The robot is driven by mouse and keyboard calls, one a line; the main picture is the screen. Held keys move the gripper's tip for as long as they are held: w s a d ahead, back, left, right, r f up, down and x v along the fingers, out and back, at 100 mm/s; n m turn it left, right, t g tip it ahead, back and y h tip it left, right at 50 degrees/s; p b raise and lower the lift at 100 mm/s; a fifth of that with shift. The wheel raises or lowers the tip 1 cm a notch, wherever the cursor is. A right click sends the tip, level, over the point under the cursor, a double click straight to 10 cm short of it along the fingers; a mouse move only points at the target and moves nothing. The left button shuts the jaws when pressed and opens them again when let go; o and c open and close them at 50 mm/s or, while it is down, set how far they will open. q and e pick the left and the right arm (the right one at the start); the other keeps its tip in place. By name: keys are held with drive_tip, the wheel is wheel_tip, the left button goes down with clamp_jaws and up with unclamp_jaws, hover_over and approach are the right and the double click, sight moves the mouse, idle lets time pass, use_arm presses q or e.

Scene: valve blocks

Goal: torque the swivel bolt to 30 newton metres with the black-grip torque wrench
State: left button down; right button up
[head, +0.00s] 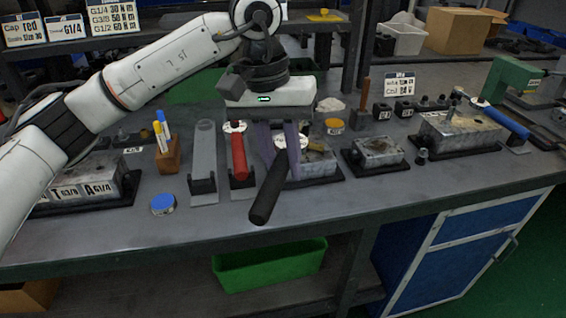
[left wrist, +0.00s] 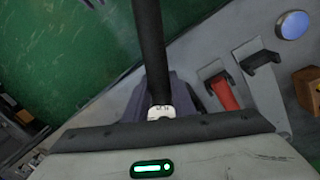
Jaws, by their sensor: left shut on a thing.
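My left gripper (head: 280,158) is above the bench, pointing down, its purple-grey fingers shut on the black-grip torque wrench (head: 268,195). The wrench's black handle slants toward the bench's front edge; its white scale end is between the fingers. In the left wrist view the black handle (left wrist: 150,45) runs up from the fingers. The wrench's head is hidden by the gripper. Several metal valve blocks stand on black plates: one (head: 318,165) just behind the gripper, one (head: 378,152) to its right, one (head: 462,130) farther right. I cannot tell which carries the swivel bolt. My right gripper is out of view.
A red wrench (head: 238,160) lies in a cradle beside an empty cradle (head: 203,165). A blue-grip wrench (head: 500,120) lies at the right. A blue-lidded tin (head: 163,204), a wooden pen block (head: 168,156) and a left valve block (head: 85,185) are also there. The front right bench is clear.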

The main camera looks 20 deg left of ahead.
use_arm(q)
drive_tip(key=shift+r+p, duration=2.35)
drive_tip(key=shift+r, duration=1.1)
drive_tip(key=shift+f, duration=0.1)
